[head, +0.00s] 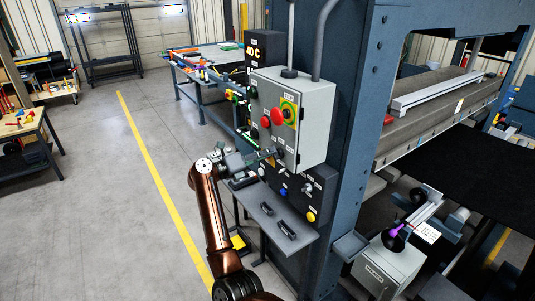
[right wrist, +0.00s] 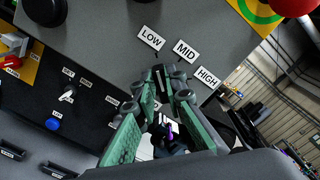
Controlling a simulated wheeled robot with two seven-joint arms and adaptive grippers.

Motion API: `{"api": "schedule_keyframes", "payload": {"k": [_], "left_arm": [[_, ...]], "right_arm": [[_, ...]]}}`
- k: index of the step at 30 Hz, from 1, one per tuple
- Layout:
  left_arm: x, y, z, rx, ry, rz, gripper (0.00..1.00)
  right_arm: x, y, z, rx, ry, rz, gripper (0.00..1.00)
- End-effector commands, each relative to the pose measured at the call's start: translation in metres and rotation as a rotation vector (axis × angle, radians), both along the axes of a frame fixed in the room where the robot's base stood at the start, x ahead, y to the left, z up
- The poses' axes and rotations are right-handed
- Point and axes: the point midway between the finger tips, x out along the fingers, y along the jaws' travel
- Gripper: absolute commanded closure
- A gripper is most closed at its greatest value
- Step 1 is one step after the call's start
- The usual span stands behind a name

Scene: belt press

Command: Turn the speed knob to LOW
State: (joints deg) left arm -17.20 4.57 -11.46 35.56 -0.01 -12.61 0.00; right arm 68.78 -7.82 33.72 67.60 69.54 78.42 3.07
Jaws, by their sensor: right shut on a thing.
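The speed knob (right wrist: 159,77) is a small black knob with a pale pointer line, on the lower front of the grey control box (head: 314,93). In the right wrist view the labels LOW (right wrist: 150,38), MID (right wrist: 185,50) and HIGH (right wrist: 208,77) fan out above and right of it. The pointer line seems to lean toward LOW. My right gripper (head: 271,155), also in the right wrist view (right wrist: 168,84), is shut on the knob with a fingertip on either side. The fingers hide part of the knob. My left gripper is not in view.
A red emergency button (head: 277,117) on a yellow-green plate sits above on the box. A dark lower panel (head: 312,178) carries a blue button, a switch and a yellow button. A grey shelf (head: 272,222) with black handles juts out below. Open floor lies left.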

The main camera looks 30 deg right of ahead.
Motion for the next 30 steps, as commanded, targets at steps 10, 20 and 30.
{"api": "schedule_keyframes", "payload": {"k": [10, 20, 30], "left_arm": [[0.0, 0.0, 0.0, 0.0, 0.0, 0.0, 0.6], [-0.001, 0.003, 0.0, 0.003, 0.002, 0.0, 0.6], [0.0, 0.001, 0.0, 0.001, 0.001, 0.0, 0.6]], "right_arm": [[0.0, 0.0, 0.0, -0.001, 0.0, 0.001, 0.72], [0.0, 0.008, 0.0, 0.0, 0.0, 0.002, 0.72], [-0.005, 0.073, 0.0, 0.0, 0.001, 0.004, 0.72]]}}
